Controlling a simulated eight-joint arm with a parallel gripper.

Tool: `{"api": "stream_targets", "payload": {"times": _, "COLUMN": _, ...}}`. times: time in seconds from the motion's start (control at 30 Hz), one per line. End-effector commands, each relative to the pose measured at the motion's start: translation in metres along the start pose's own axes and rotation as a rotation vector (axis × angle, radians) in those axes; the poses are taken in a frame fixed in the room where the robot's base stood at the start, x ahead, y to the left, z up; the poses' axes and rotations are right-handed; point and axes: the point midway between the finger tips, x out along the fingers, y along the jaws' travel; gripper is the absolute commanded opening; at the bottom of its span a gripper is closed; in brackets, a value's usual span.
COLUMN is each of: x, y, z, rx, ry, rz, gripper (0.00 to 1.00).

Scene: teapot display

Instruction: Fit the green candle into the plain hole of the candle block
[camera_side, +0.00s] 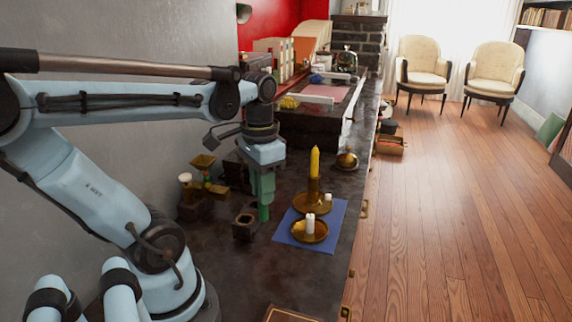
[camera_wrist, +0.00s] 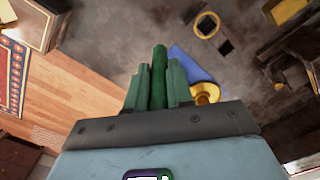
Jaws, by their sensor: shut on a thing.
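My gripper (camera_side: 263,185) has green fingers and is shut on the green candle (camera_side: 264,213), which points down, roughly upright, above the dark counter. The candle also shows in the wrist view (camera_wrist: 158,78) between the fingers (camera_wrist: 158,85). The candle block (camera_side: 245,228) is a small dark piece just left of the candle in the side view, with an opening on top. The candle's lower end appears beside the block, not in it. In the wrist view, a gold-ringed opening (camera_wrist: 207,25) and a dark square (camera_wrist: 226,47) lie at upper right; which is the plain hole is unclear.
A blue cloth (camera_side: 339,213) lies right of the candle. It bears a brass holder with a yellow candle (camera_side: 314,163) and a brass dish with a white candle (camera_side: 310,223). A brass bell-like thing (camera_side: 347,160) stands behind. Small brass-and-dark items (camera_side: 203,172) stand left.

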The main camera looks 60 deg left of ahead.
Motion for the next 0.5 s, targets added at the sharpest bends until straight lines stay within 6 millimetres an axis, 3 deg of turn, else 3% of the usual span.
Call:
{"api": "stream_targets", "payload": {"times": 0.27, "x": -0.017, "y": 0.028, "z": -0.003, "rx": 0.002, "ry": 0.0, "rz": 0.0, "gripper": 0.0}}
{"api": "stream_targets", "payload": {"times": 0.5, "x": -0.023, "y": 0.018, "z": -0.024, "rx": -0.006, "ry": 0.001, "rz": 0.0, "gripper": 0.0}}
